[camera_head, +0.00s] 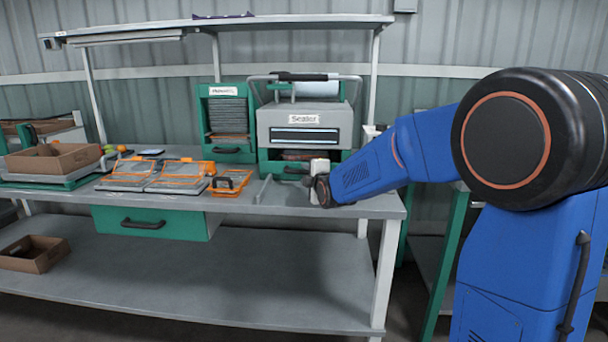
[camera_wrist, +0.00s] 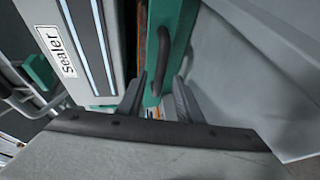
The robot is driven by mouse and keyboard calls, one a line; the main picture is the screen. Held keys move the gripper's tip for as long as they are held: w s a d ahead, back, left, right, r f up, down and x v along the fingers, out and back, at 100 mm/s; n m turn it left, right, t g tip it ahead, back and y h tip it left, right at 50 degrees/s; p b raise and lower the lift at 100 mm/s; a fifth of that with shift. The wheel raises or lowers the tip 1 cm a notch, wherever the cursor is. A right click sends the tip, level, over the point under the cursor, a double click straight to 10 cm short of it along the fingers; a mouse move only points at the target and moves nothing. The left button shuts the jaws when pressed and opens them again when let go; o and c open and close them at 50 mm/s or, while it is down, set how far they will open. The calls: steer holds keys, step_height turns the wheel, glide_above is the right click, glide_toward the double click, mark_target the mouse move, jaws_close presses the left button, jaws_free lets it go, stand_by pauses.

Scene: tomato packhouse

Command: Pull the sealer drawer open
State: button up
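The grey-and-green machine labelled Sealer (camera_head: 305,122) stands on the workbench; its body also shows in the wrist view (camera_wrist: 113,30). Its green drawer front (camera_head: 272,167) is low on the machine, partly hidden behind my gripper in the head view. In the wrist view the drawer front (camera_wrist: 184,32) has a dark bar handle (camera_wrist: 163,58). My gripper (camera_wrist: 158,98) is open and empty. Its two fingers point toward the handle, which lies beyond the tips near the gap between them. The head view shows my gripper (camera_head: 320,170) at the machine's lower right front.
Orange-and-grey trays (camera_head: 180,178) lie left of the sealer on the workbench (camera_head: 250,208). A green bench drawer (camera_head: 150,223) with a dark handle hangs under the top. A cardboard box (camera_head: 54,158) is at the far left. The bench front before the sealer is mostly clear.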

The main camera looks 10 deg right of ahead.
steer(key=shift+w+a+f, duration=0.1)
steer(key=shift+w+f, duration=0.05)
steer(key=shift+w, duration=0.45)
steer(key=shift+w+f, duration=0.1)
steer(key=shift+w, duration=0.5)
jaws_close()
